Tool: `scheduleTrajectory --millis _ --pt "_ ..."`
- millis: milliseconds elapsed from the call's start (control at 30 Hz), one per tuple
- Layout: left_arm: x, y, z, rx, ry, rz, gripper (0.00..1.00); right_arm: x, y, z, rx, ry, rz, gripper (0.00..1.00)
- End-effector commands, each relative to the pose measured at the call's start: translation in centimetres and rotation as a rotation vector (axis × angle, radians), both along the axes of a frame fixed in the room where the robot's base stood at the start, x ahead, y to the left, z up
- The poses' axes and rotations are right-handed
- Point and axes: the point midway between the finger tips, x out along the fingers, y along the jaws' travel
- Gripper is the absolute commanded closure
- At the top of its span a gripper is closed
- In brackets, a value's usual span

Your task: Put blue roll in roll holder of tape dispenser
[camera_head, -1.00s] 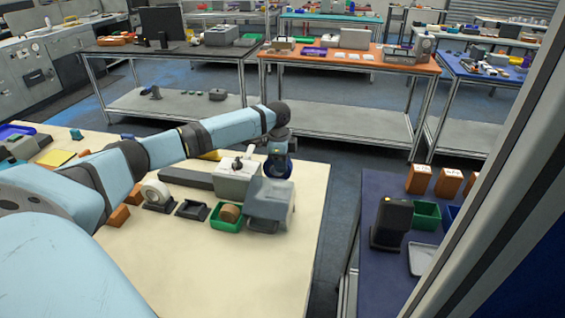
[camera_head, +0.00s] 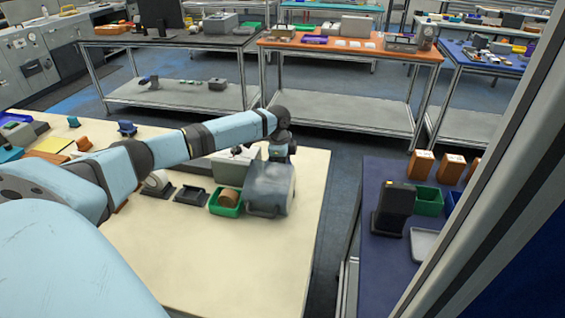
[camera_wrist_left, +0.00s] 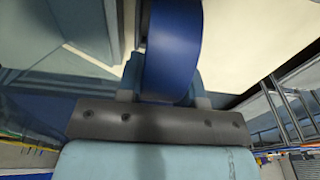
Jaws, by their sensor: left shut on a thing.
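My left gripper (camera_head: 279,152) is at the far right of the cream table, behind a grey machine that hides its fingertips in the head view. The left wrist view shows its fingers (camera_wrist_left: 165,88) shut on the blue roll (camera_wrist_left: 172,45). The roll's rim is turned to the camera and it covers much between the fingers. My right gripper is not in view.
A white roll on a dark stand (camera_head: 156,182) is to the left, partly behind my arm. The front of the cream table (camera_head: 235,260) is clear.

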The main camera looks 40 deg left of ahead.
Motion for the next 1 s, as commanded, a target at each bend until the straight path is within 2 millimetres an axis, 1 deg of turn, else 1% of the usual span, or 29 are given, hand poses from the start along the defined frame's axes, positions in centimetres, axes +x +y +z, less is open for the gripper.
scheduleTrajectory --millis 33,67,100,167,433,567,667,1000 --pt "0.0 0.0 0.0 0.0 0.0 0.0 0.92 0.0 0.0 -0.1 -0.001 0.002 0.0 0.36" --pt "0.0 0.0 0.0 0.0 0.0 0.0 0.59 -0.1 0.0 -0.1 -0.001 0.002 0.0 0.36" --pt "0.0 0.0 0.0 0.0 0.0 0.0 0.5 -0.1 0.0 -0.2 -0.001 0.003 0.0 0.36" --pt "0.0 0.0 0.0 0.0 0.0 0.0 0.36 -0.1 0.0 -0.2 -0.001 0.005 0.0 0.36" --pt "0.0 0.0 0.0 0.0 0.0 0.0 0.36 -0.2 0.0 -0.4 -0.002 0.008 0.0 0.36" --pt "0.0 0.1 0.9 0.001 -0.002 0.001 0.36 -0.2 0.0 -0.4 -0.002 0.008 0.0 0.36" --pt "-0.1 0.3 2.4 0.001 -0.002 0.001 0.36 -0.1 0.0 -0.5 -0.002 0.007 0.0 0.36" --pt "-0.4 0.8 10.1 0.001 -0.003 0.0 0.36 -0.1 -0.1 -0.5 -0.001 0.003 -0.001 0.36"
